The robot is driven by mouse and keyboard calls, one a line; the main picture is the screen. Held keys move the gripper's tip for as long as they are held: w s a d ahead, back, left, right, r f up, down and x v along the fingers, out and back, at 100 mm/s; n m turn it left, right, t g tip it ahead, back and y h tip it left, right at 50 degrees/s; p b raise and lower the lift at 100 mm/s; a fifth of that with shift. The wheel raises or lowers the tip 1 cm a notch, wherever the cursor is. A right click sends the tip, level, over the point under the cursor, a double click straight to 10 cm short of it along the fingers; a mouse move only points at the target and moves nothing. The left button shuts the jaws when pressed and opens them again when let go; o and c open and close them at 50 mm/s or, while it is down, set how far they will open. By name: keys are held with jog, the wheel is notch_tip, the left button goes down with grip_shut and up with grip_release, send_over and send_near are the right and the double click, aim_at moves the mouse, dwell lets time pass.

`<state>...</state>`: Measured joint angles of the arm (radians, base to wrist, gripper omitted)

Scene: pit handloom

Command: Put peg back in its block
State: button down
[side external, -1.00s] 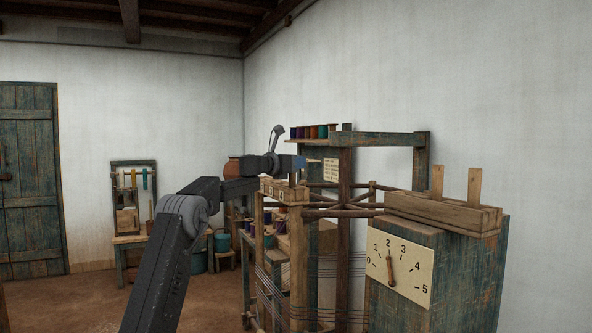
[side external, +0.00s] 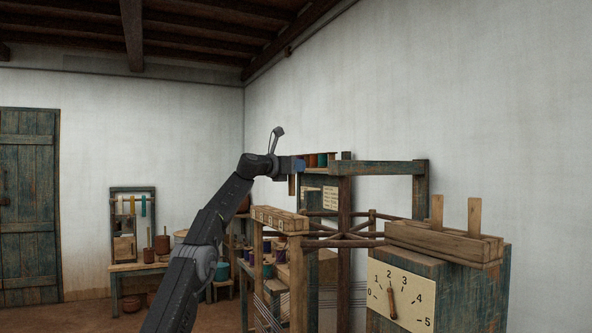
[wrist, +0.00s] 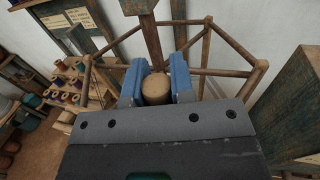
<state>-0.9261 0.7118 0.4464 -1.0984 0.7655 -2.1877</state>
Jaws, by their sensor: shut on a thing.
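My gripper (side external: 298,165) is shut on a wooden peg (side external: 292,185), which hangs upright below the fingers. In the wrist view the peg's round end (wrist: 156,88) sits between the two blue fingers (wrist: 157,82). The peg is up in the air, above and clear of a wooden block with small marked labels (side external: 281,219) on the loom frame. A second, longer wooden block (side external: 445,242) lies on the cabinet at the right, with two upright pegs (side external: 437,209) (side external: 474,216) in it. I cannot see any open holes in either block.
The cabinet (side external: 468,290) carries a dial (side external: 400,292) numbered 0 to 5. Crossed wooden bars (side external: 345,232) lie between the blocks. The air above the right block is clear.

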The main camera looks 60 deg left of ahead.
dwell(0.3)
jog(key=w+d+m+h, duration=0.15)
jog(key=w+d, duration=0.35)
jog(key=d, duration=0.6)
jog(key=w+d+m+h, duration=0.15)
jog(key=w+d, duration=0.25)
jog(key=d, duration=0.8)
jog(key=w+d+h, duration=0.2)
jog(key=w+d, duration=0.3)
jog(key=d, duration=0.6)
jog(key=shift+t, duration=0.3)
jog(key=shift+s+d+f, duration=0.1)
jog(key=shift+f, duration=1.75)
jog(key=shift+s+f, duration=0.1)
jog(key=shift+f, duration=1.75)
jog(key=c, duration=0.9)
grip_release()
